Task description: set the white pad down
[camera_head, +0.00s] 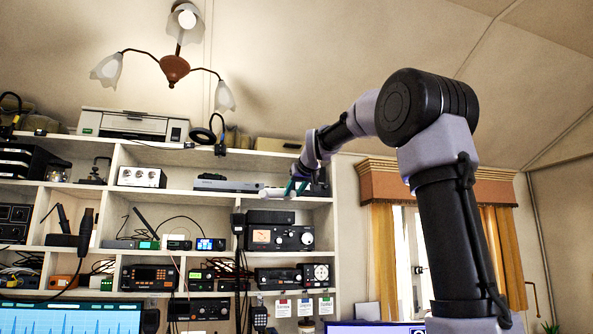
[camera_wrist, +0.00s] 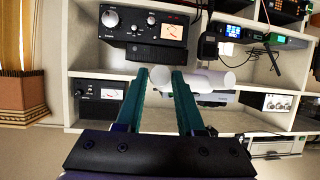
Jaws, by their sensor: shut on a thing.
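The white pad (camera_head: 275,192) looks like a pale rounded roll at the upper right cubby of the shelf unit. My gripper (camera_head: 296,186) has its green fingers closed on it near one end. In the wrist view, my gripper (camera_wrist: 161,75) has the white pad (camera_wrist: 228,80) between its fingertips, with most of it sticking out to the right, partly hidden behind the right finger. The wrist picture appears upside down. I cannot tell whether the pad touches the shelf board.
A flat dark device (camera_head: 226,184) lies in the same cubby, behind and left of the pad. A black radio with a meter (camera_head: 280,238) stands in the cubby below. A white box with knobs (camera_head: 141,177) sits farther left. A printer (camera_head: 132,124) stands on top of the shelves.

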